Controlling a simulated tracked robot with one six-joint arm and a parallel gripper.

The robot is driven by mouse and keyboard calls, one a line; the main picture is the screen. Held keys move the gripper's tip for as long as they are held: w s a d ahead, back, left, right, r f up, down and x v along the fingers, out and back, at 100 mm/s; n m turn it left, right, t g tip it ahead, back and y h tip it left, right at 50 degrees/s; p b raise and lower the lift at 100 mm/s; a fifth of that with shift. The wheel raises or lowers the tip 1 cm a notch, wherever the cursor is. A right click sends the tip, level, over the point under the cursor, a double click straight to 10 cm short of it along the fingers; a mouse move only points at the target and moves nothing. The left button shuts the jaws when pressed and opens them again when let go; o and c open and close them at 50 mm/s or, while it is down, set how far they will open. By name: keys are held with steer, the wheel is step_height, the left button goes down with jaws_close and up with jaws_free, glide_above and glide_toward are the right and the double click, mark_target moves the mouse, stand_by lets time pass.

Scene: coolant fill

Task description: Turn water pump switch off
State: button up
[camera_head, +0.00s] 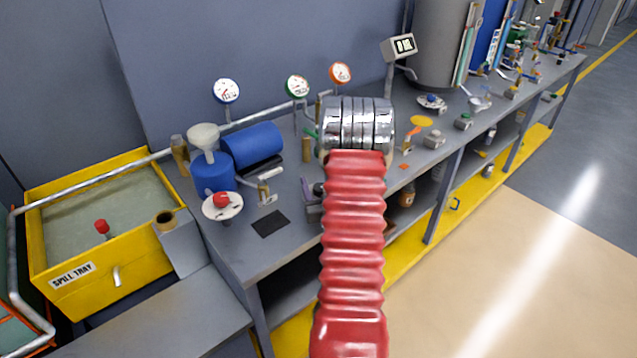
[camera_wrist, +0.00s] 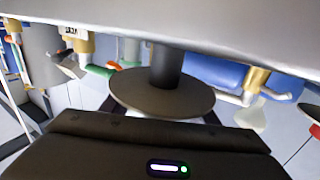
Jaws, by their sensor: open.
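No part is labelled clearly enough to tell which one is the water pump switch. Candidates on the bench (camera_head: 270,250) are a white disc with a red knob (camera_head: 221,200) at the near left and small grey boxes (camera_head: 434,139) to the right of my wrist. In the head view my silver wrist hides my gripper and the bench behind it. In the wrist view the dark body of my gripper (camera_wrist: 160,135) fills the bottom. It is open, and nothing shows held. A dark round plate on a post (camera_wrist: 160,92) stands close in front of it; contact cannot be told.
Blue tanks (camera_head: 252,146) and gauges (camera_head: 227,91) stand along the back. A pipe runs behind them. A yellow spill tray (camera_head: 75,290) is at the left. Brass valves (camera_wrist: 258,80) show in the wrist view. The floor at the right is clear.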

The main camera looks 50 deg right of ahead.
steer(key=shift+c, duration=0.5)
steer(key=c, duration=0.9)
steer(key=shift+c, duration=0.2)
steer(key=shift+n+t+y, duration=0.4)
steer(key=shift+y, duration=0.1)
steer(key=shift+w+a+n+t+y, duration=0.1)
steer(key=shift+a+n+t+y, duration=0.1)
steer(key=shift+n+t+y, duration=0.3)
steer(key=shift+w+a+n+t+y, duration=0.1)
steer(key=shift+a+n+t+y, duration=0.1)
steer(key=shift+n+y, duration=0.45)
steer(key=shift+y, duration=0.35)
steer(key=o, duration=1)
steer(key=shift+o, duration=0.2)
